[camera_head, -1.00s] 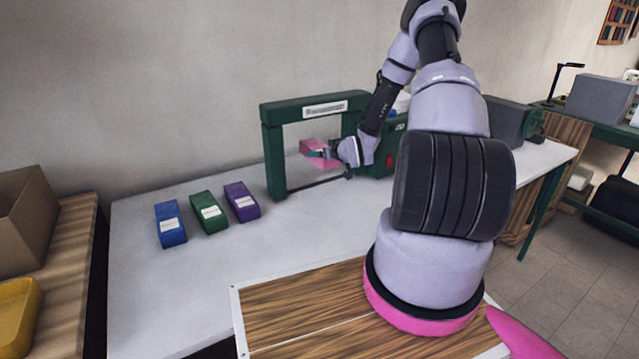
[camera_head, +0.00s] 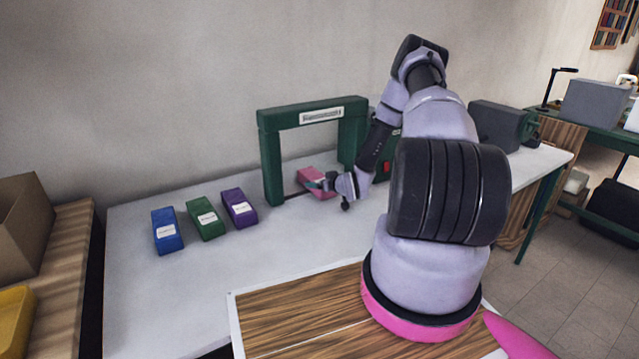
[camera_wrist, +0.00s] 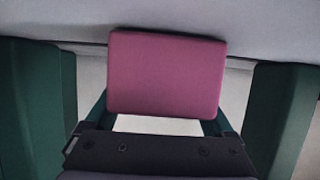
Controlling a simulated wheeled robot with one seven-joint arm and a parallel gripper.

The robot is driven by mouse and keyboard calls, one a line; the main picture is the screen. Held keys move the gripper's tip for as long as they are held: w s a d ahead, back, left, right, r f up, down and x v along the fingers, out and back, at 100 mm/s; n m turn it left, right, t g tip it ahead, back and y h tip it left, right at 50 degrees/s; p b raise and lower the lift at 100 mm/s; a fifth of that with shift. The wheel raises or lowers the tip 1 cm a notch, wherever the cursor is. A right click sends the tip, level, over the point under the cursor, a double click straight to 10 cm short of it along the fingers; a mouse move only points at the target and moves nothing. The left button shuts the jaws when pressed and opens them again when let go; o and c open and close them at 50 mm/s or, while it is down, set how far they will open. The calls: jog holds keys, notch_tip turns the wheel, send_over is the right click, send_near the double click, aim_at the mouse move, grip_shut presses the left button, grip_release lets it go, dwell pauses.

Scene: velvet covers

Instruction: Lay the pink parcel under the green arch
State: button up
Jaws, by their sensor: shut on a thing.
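The pink parcel (camera_head: 314,180) is low inside the opening of the green arch (camera_head: 266,165), close to the table top. I cannot tell whether it touches the table. My gripper (camera_head: 327,183) is shut on the parcel from the front side of the arch. In the wrist view the parcel (camera_wrist: 167,73) fills the middle, held between my gripper's fingers (camera_wrist: 160,118). The arch's two green posts (camera_wrist: 36,110) stand to its left and right, apart from it. My arm hides part of the arch's right side.
Blue (camera_head: 167,231), green (camera_head: 206,218) and purple (camera_head: 239,207) labelled parcels lie in a row left of the arch. A dark machine with a red switch (camera_head: 384,172) stands right of the arch. The white table (camera_head: 270,245) is clear in front. The wall rises behind.

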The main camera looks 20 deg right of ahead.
jog(key=shift+f, duration=0.1)
jog(key=o, duration=1.5)
